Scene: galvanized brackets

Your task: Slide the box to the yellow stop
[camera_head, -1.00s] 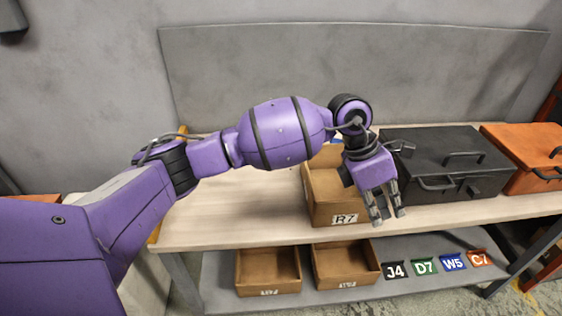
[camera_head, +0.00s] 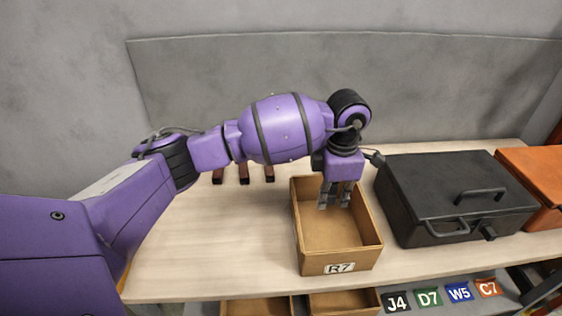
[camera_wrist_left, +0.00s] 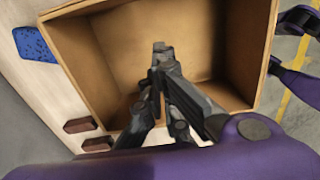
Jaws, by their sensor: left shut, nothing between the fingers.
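The open brown box (camera_head: 338,262) labelled R7 stands on the light wood bench top. My left gripper (camera_head: 334,204) points down into it, towards its back part, fingers shut on nothing. In the left wrist view the fingers (camera_wrist_left: 163,85) show over the inside of the box (camera_wrist_left: 110,50); I cannot tell whether they touch a wall or the floor of it. A yellow strip (camera_head: 124,274) shows at the bench's left end, mostly hidden by my left arm; it may be the yellow stop. My right gripper is not in view.
A black case (camera_head: 455,190) stands close to the box's right, with an orange case (camera_head: 535,185) beyond. Several dark red-brown blocks (camera_head: 243,175) lie behind left. The bench left of the box is clear. Bins and tags (camera_head: 428,297) are on the lower shelf.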

